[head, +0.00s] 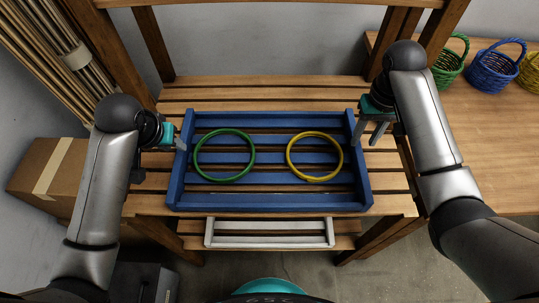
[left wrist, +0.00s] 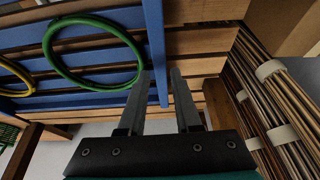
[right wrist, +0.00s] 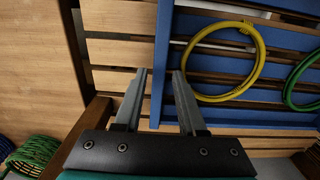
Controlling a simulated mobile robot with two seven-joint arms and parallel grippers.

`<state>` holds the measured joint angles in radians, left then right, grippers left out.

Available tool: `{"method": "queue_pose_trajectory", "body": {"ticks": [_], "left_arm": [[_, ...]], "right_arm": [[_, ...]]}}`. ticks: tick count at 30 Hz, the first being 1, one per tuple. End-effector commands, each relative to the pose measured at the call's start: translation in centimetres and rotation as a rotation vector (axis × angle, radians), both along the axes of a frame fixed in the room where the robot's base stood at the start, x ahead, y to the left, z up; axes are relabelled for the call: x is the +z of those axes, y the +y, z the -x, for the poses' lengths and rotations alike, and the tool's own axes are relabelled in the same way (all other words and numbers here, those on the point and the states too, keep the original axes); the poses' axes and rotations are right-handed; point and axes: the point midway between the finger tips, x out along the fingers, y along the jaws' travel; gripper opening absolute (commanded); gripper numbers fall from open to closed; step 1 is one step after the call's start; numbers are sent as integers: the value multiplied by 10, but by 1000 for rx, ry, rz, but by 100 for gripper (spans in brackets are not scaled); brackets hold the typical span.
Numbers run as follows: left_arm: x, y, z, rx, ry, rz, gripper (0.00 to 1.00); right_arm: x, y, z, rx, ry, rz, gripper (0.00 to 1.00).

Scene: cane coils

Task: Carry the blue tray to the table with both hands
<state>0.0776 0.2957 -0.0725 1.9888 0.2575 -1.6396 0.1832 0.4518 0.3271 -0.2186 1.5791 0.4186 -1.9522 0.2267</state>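The blue tray (head: 270,200) with a slatted bottom lies on a slatted wooden rack. A green ring (head: 224,178) and a yellow ring (head: 314,178) lie in it. My left gripper (head: 178,147) is at the tray's left side wall; in the left wrist view its fingers (left wrist: 160,75) stand apart on either side of that wall (left wrist: 154,40). My right gripper (head: 368,132) is at the right side wall; in the right wrist view its fingers (right wrist: 159,74) straddle that wall (right wrist: 162,50) with gaps showing. The wooden table (head: 475,145) is at the right.
Green (head: 447,68), blue (head: 493,72) and yellow (head: 533,75) baskets stand along the table's back; its front is clear. Rack posts (head: 153,45) rise behind. A cardboard box (head: 45,175) and cane bundles (head: 62,45) are at left. A white slatted piece (head: 270,238) sits below the tray.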

Motion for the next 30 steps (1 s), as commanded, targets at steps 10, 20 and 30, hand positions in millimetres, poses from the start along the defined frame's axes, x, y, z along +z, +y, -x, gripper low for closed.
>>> {"method": "queue_pose_trajectory", "body": {"ticks": [10, 20, 30], "left_arm": [[-42, 0, -17, 0, 1, 0, 32], [-52, 0, -22, -1, 0, 0, 32], [-52, 0, -21, 0, -1, 0, 14]], "right_arm": [[-45, 0, 0, 0, 0, 0, 40], [-56, 0, 0, 1, -2, 1, 40], [-56, 0, 0, 1, -2, 0, 22]]}}
